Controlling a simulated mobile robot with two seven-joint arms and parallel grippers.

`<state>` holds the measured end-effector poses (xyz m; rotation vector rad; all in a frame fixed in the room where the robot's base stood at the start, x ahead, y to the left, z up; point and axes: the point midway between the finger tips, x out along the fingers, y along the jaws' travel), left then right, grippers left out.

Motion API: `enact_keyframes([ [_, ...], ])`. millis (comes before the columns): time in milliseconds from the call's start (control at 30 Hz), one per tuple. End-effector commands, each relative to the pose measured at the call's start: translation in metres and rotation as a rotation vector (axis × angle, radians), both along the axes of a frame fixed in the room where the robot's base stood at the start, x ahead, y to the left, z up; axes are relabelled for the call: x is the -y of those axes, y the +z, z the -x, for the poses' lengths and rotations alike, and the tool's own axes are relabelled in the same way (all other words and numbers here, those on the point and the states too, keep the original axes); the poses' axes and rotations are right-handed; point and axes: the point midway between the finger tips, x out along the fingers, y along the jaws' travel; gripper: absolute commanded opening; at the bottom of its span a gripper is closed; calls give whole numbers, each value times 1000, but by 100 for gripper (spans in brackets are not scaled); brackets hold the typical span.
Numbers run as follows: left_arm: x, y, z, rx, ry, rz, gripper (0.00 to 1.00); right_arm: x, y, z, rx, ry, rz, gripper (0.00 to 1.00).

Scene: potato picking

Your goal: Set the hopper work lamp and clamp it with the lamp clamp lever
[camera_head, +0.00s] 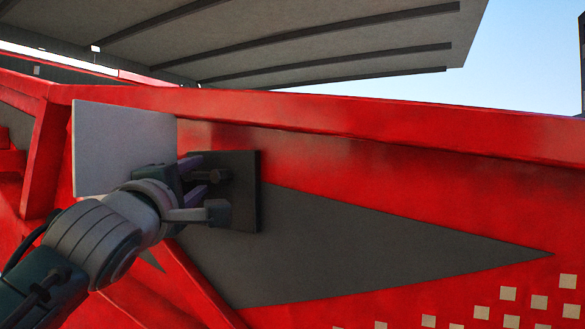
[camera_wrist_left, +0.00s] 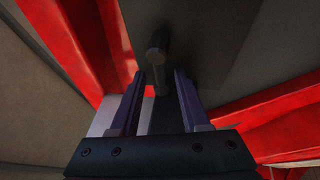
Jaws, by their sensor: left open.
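A dark square plate (camera_head: 246,190) is mounted on the red machine's side. A short dark peg with a rounded end (camera_head: 218,176) stands out from it, probably the lamp clamp lever. My left gripper (camera_head: 200,178) is at the plate with its purple fingers open. In the left wrist view the peg (camera_wrist_left: 157,52) rises between and just beyond the fingertips (camera_wrist_left: 160,76), with a gap on each side. It does not look gripped. I cannot make out the work lamp for certain. My right gripper is not in view.
A pale flat panel (camera_head: 120,145) stands beside my left wrist, close to it. The red side wall (camera_head: 400,170) with a grey pointed marking (camera_head: 380,250) runs to the right and is clear. A ribbed grey roof (camera_head: 290,40) hangs above.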

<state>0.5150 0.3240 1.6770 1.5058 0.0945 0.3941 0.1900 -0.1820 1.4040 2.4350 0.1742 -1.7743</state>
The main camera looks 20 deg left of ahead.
Motion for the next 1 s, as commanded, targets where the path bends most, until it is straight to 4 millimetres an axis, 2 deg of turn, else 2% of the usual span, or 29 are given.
enact_keyframes([
  [300, -1, 0, -2, 0, 0, 0, 46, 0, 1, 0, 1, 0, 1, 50],
  [700, -1, 0, -2, -1, 0, 0, 2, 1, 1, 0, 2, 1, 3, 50],
  [1000, 0, 0, -2, -1, 0, 0, 0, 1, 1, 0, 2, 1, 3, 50],
])
